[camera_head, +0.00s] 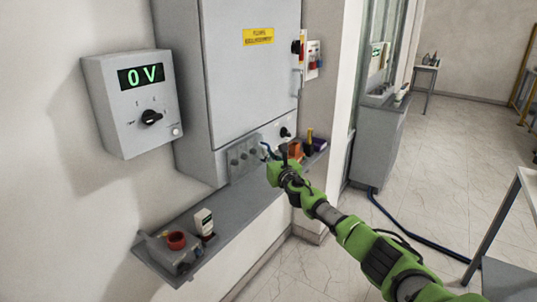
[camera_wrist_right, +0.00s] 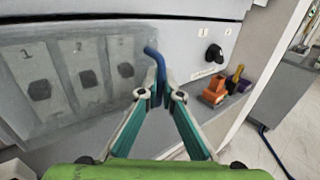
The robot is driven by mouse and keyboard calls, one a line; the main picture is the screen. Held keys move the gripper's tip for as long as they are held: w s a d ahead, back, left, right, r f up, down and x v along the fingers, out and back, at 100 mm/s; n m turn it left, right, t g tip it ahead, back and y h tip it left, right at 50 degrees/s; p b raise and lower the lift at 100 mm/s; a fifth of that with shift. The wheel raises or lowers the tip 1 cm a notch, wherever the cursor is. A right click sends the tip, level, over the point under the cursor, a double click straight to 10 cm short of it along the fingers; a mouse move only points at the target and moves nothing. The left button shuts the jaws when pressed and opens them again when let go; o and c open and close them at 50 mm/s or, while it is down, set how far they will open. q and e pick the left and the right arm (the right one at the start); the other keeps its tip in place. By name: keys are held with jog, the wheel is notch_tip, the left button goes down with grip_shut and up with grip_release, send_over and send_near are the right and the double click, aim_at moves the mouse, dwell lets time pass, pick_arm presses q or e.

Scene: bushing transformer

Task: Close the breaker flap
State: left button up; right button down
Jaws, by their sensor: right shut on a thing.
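The breaker panel (camera_head: 243,157) is on the lower front of the tall grey cabinet. In the right wrist view, a grey, seemingly see-through flap (camera_wrist_right: 62,55) covers dark square parts marked with numbers. I cannot tell whether it is fully closed. My right gripper (camera_head: 272,158) is at the panel's right end. In the right wrist view its fingers (camera_wrist_right: 160,95) meet on a thin blue bent rod (camera_wrist_right: 156,62), which sticks up from between the fingertips near the flap's right edge. The rod's lower end is hidden, and I cannot tell whether it touches the flap. My left gripper is out of view.
A black rotary knob (camera_wrist_right: 213,53) sits right of the flap. Orange and yellow-handled items (camera_wrist_right: 215,92) lie on the shelf (camera_head: 245,197). A box reading 0 V (camera_head: 133,103) hangs at left. A device with a red ring (camera_head: 172,246) stands on the shelf's near end.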

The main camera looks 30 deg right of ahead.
jog(key=c, duration=2.5)
grip_release()
jog(key=shift+c, duration=0.2)
jog(key=v, duration=1.2)
